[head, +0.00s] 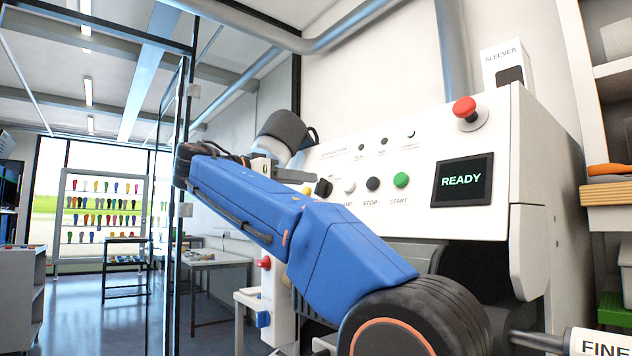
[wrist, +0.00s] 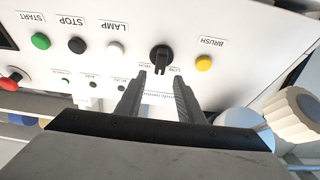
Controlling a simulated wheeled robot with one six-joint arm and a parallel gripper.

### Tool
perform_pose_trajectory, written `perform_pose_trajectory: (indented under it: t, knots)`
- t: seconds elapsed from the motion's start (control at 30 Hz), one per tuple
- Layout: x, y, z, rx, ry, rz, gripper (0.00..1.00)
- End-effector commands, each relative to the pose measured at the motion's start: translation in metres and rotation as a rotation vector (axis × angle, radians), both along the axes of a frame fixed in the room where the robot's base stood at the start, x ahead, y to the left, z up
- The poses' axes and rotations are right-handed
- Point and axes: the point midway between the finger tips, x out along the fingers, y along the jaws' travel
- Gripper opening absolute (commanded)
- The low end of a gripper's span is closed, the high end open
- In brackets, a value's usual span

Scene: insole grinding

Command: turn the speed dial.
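The speed dial is a black knob (wrist: 161,56) on the white control panel, between the LAMP button and the yellow BRUSH button in the wrist view. In the head view the dark knob (head: 323,187) shows just right of my wrist. My gripper (wrist: 161,84) is open in the wrist view. Its two dark fingers point at the panel, with their tips just below the knob on either side of its pointer. I cannot tell whether they touch it.
The panel carries a white LAMP button (head: 349,186), a black STOP button (head: 373,184), a green START button (head: 400,180) and a red mushroom button (head: 464,107). A screen (head: 462,180) reads READY. A cream knobbed part (wrist: 296,117) stands right of my gripper in the wrist view.

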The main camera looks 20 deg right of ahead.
Motion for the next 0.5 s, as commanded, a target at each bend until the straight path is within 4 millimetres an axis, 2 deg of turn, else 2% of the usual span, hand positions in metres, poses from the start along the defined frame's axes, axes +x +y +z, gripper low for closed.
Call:
perform_pose_trajectory:
  t: [0.03,0.2,0.5]
  knots:
    - [0.003,-0.010,0.000,0.000,0.000,-0.003,0.34]
    - [0.012,-0.033,0.001,-0.001,-0.001,-0.002,0.34]
    - [0.020,-0.050,0.000,0.000,-0.001,0.000,0.34]
